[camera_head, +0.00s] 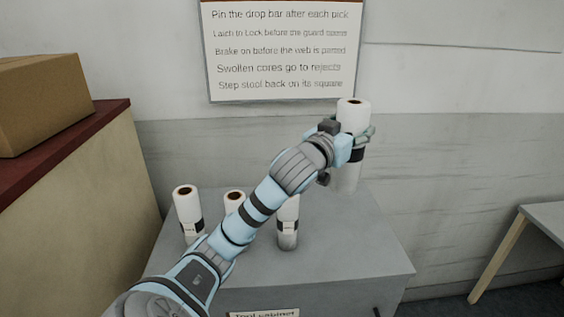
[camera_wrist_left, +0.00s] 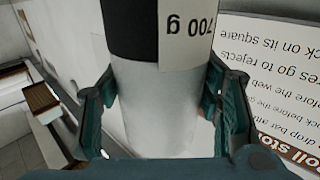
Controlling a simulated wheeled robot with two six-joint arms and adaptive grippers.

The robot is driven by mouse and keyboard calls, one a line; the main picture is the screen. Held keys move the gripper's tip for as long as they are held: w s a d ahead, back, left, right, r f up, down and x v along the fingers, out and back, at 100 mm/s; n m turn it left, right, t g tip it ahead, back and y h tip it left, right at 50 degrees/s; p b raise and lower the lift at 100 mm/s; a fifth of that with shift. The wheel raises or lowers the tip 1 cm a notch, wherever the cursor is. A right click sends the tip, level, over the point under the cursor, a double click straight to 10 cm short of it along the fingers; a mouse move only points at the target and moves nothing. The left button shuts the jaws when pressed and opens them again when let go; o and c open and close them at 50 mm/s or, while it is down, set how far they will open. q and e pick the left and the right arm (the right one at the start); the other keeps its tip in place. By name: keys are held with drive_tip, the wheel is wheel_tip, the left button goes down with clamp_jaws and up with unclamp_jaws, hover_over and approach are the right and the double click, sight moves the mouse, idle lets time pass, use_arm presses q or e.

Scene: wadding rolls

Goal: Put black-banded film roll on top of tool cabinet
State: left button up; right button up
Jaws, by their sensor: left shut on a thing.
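My left gripper (camera_head: 358,140) is shut on a white film roll (camera_head: 352,114) with a black band and a brown core. The roll is upright over the back right of the grey tool cabinet (camera_head: 345,253); I cannot tell whether its base touches the top. In the left wrist view the roll (camera_wrist_left: 155,105) stands between the gripper's two teal fingers (camera_wrist_left: 158,112), with a "700 g" label and the black band above them. The cabinet's front label is partly cut off. My right gripper is not in view.
Three white rolls stand on the cabinet: a left one (camera_head: 185,205), a middle one (camera_head: 234,199) partly behind my arm, and a right one (camera_head: 288,240). A cardboard box (camera_head: 65,95) sits on a red-topped counter at left. A wall sign (camera_head: 280,50) hangs behind.

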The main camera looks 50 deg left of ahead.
use_arm(q)
wheel_tip(320, 180, down, 20)
drive_tip(key=b, duration=0.3)
drive_tip(key=shift+a+r, duration=0.15)
drive_tip(key=shift+r, duration=0.1)
drive_tip(key=o, duration=1.9)
drive_tip(key=shift+s, duration=0.1)
drive_tip(key=shift+c, duration=0.2)
drive_tip(key=v, duration=1.2)
drive_tip(key=shift+b, duration=0.3)
